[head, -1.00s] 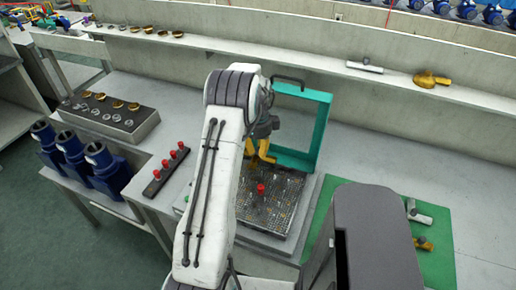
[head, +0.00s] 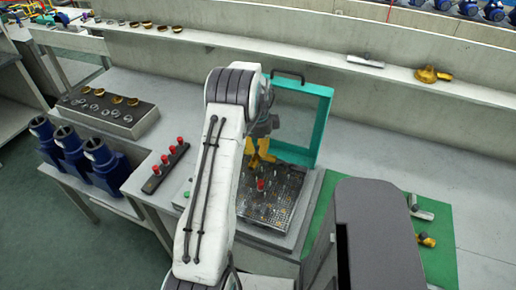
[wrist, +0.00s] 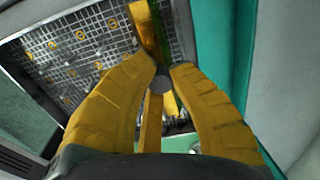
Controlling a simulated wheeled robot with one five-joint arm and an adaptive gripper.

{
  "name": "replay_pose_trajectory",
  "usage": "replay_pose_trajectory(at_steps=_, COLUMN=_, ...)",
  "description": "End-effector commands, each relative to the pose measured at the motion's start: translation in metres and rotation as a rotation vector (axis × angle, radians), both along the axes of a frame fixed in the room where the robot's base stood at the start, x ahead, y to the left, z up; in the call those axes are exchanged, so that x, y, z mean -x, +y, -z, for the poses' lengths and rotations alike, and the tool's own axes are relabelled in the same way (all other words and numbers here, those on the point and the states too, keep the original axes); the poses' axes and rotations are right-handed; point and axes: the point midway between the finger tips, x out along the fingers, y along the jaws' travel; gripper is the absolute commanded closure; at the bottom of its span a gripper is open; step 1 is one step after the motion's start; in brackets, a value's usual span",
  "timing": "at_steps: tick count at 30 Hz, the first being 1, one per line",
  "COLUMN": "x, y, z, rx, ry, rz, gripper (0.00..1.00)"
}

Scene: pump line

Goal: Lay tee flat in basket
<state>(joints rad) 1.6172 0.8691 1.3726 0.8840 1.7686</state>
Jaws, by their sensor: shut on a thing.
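My gripper (wrist: 162,78) has yellow fingers shut on a yellow piece (wrist: 149,28), which I take as the tee. A dark grey round end of the piece shows between the fingertips. Much of it is hidden by the fingers, and its exact tilt is unclear. The mesh basket (wrist: 100,48) lies beyond the fingers in the wrist view, with several small yellow rings seen against its grid. In the head view the gripper (head: 259,158) hangs over the far part of the basket (head: 284,206). I cannot tell whether the tee touches the mesh.
A teal-framed lid (head: 326,125) stands open behind the basket. A red-topped piece (head: 260,184) shows at the basket. A rack of red-topped pieces (head: 166,168) stands left. A green mat (head: 438,262) with fittings lies right. Brass and grey fittings lie on the back shelf (head: 300,58).

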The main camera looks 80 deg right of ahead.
Motion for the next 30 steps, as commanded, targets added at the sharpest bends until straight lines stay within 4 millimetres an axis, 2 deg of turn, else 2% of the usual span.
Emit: replay_pose_trajectory(at_steps=30, x=0.0, y=0.0, z=0.027, rx=0.0, ry=0.0, rz=0.0, gripper=1.0)
